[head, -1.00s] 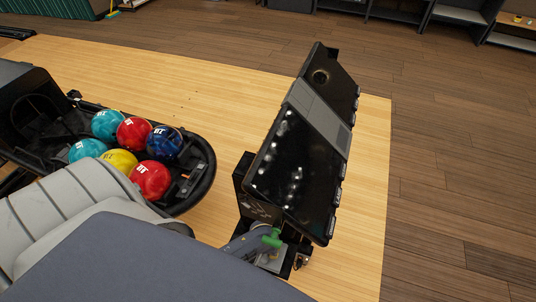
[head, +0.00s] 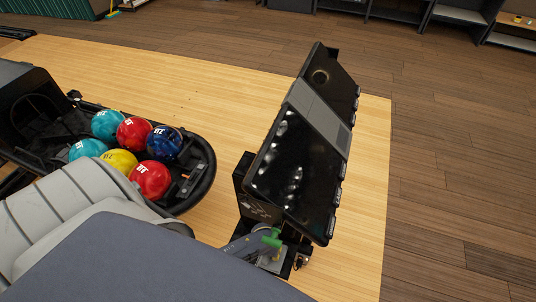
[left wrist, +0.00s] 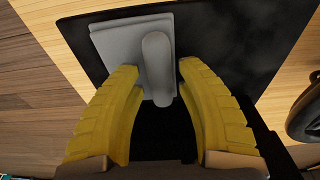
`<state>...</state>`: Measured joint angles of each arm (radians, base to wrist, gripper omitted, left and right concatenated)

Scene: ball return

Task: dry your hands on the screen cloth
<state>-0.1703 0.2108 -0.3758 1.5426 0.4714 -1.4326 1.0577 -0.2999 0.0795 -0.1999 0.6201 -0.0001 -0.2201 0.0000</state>
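A grey pad with a rounded grey handle (left wrist: 157,70) lies against a dark panel in the left wrist view. My left gripper (left wrist: 158,68) has two yellow fingers, spread apart on either side of the handle with narrow gaps at the tips. Its fingers do not show in the head view. The black screen (head: 296,165) stands tilted in the head view, with pale spots on its lower panel. I cannot make out a loose cloth. A small green piece (head: 272,240) shows below the screen beside my grey arm. My right gripper is out of view.
The ball return tray (head: 205,185) holds several coloured balls left of the screen. The light wood floor (head: 365,220) is clear right of the screen. Dark shelves (head: 460,14) stand at the back.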

